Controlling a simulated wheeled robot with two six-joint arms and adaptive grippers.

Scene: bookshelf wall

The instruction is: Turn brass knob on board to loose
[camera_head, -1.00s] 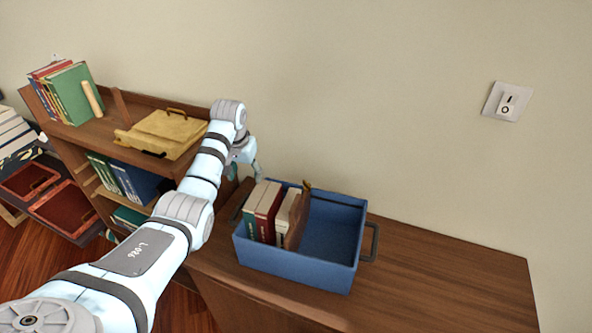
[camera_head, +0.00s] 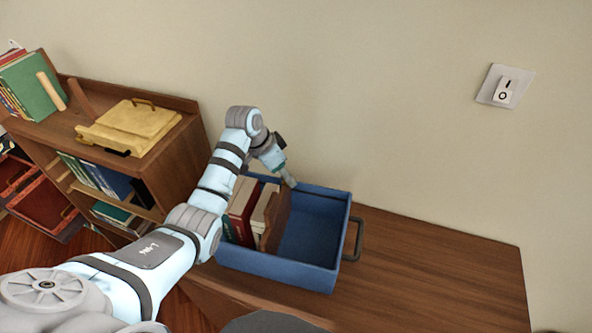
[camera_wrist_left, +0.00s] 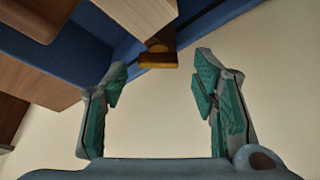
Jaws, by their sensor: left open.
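The brass knob (camera_wrist_left: 157,58) shows in the left wrist view at the top middle, beyond the fingertips, at the edge of the brown board (camera_wrist_left: 137,18). In the head view the board (camera_head: 276,222) stands inside the blue bin (camera_head: 285,268), to the right of several upright books; the knob is hidden there behind my gripper. My left gripper (camera_head: 289,181) is over the bin's back part. In the left wrist view its two green-padded fingers (camera_wrist_left: 161,82) are spread wide with nothing between them. My right gripper is not in view.
The bin stands on a brown wooden top (camera_head: 435,265), clear to its right. A bookcase (camera_head: 180,160) on the left holds books and a yellow case (camera_head: 130,127). A switch (camera_head: 504,88) is on the wall behind.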

